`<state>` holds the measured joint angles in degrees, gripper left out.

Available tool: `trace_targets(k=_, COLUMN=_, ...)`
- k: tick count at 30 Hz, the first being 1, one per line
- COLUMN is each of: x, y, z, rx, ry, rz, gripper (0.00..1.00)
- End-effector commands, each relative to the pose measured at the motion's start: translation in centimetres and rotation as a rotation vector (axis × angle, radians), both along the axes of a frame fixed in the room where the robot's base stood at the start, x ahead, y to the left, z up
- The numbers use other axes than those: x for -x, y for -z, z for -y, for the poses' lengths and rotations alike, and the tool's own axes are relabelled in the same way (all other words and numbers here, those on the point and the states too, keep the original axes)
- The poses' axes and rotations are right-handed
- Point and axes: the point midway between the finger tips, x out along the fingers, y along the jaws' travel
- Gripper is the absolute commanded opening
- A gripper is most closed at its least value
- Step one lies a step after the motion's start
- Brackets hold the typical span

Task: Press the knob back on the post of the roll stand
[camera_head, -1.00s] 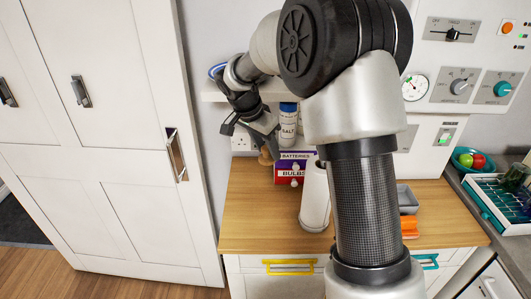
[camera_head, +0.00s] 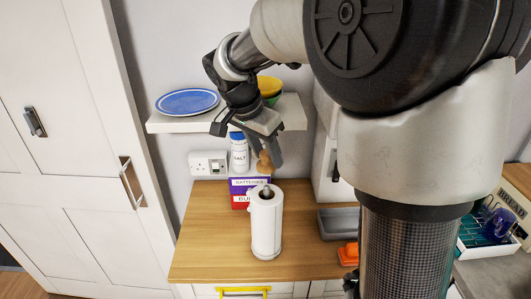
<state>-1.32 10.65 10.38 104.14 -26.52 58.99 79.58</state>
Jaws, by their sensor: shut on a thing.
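The roll stand holds a white paper roll (camera_head: 266,226) upright on the wooden worktop. The tip of its post (camera_head: 266,191) shows dark at the top of the roll, with no knob on it. My gripper (camera_head: 262,143) points down, above and behind the roll in the picture. It is shut on a brown wooden knob (camera_head: 264,160), which hangs at its lower end. The knob is apart from the post, a little above it in the picture. The fingers partly hide the grip on the knob.
Behind the roll stand a batteries and bulbs box (camera_head: 243,187) and a salt container (camera_head: 239,156). A shelf (camera_head: 180,124) with a blue plate (camera_head: 188,102) is above. A grey tray (camera_head: 338,223) stands right. The worktop (camera_head: 215,240) left of the roll is clear.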

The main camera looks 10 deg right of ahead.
Motion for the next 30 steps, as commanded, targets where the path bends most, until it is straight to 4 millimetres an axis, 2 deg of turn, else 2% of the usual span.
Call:
trace_targets(k=8, x=0.1, y=0.8, z=0.0, rx=0.001, ry=-0.001, rz=-0.001, gripper=0.17)
trace_targets(k=21, x=0.1, y=4.9, z=0.0, rx=0.0, ry=0.0, rz=0.0, gripper=0.17)
trace_targets(k=30, x=0.1, y=5.5, z=0.0, rx=0.0, ry=0.0, rz=0.0, gripper=0.17)
